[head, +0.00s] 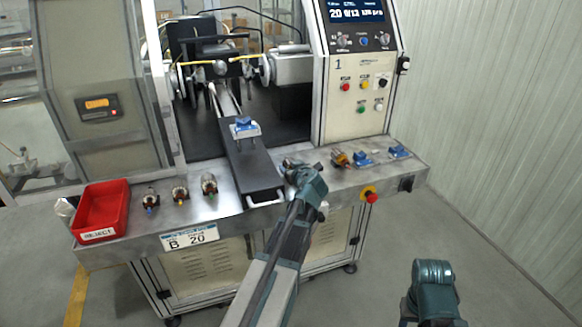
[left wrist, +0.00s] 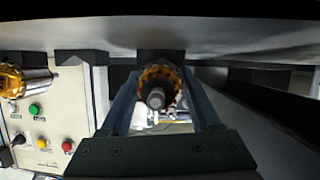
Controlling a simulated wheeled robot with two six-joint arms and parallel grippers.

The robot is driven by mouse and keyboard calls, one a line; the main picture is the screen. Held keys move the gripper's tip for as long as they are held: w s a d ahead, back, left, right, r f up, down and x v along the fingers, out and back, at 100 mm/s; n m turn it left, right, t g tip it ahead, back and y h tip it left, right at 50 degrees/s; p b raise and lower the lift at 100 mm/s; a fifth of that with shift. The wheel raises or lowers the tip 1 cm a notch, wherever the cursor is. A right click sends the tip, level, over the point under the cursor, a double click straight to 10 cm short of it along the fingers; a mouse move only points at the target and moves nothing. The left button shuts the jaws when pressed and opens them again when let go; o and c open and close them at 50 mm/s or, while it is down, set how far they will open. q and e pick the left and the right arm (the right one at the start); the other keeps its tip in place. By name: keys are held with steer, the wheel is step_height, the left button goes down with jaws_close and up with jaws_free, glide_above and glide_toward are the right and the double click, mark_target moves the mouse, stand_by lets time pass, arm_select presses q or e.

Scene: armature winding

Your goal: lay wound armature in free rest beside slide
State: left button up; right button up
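My left gripper (head: 296,168) is low over the bench, just right of the black slide (head: 250,165). In the left wrist view its two fingers (left wrist: 160,100) are closed on the sides of a wound armature (left wrist: 155,82), with copper-orange windings and a shaft end facing the camera. I cannot tell whether this armature touches a rest below. Another armature (head: 341,158) lies just right of the gripper and shows at the wrist view's left edge (left wrist: 28,80). Right of it, two blue rests, a nearer one (head: 362,159) and a farther one (head: 399,151), look empty. My right gripper is out of view.
The slide carries an empty-looking blue cradle (head: 244,128). Left of the slide stand three armatures (head: 180,193) and a red reject bin (head: 103,211). A control panel (head: 360,85) rises behind, and a red stop button (head: 371,196) sits on the bench front.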

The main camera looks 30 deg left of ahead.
arm_select(q)
steer(key=shift+o, duration=1)
steer(key=shift+s+d+f, duration=0.15)
steer(key=shift+s+f, duration=0.15)
steer(key=shift+f, duration=0.1)
steer(key=shift+s, duration=0.15)
steer(key=shift+s+d+r+p, duration=0.2)
steer(key=shift+s+d+p, duration=0.25)
steer(key=shift+p, duration=0.05)
steer(key=p+v, duration=0.1)
steer(key=v, duration=0.1)
steer(key=p+v, duration=0.1)
steer(key=v, duration=0.2)
steer(key=p+v, duration=0.1)
steer(key=v, duration=0.2)
steer(key=shift+d+r, duration=0.1)
steer(key=shift+r, duration=0.4)
steer(key=shift+s+d+r, duration=0.15)
steer(key=shift+d, duration=0.1)
steer(key=shift+p+v, duration=0.7)
steer(key=shift+v, duration=0.75)
steer(key=shift+d, duration=0.1)
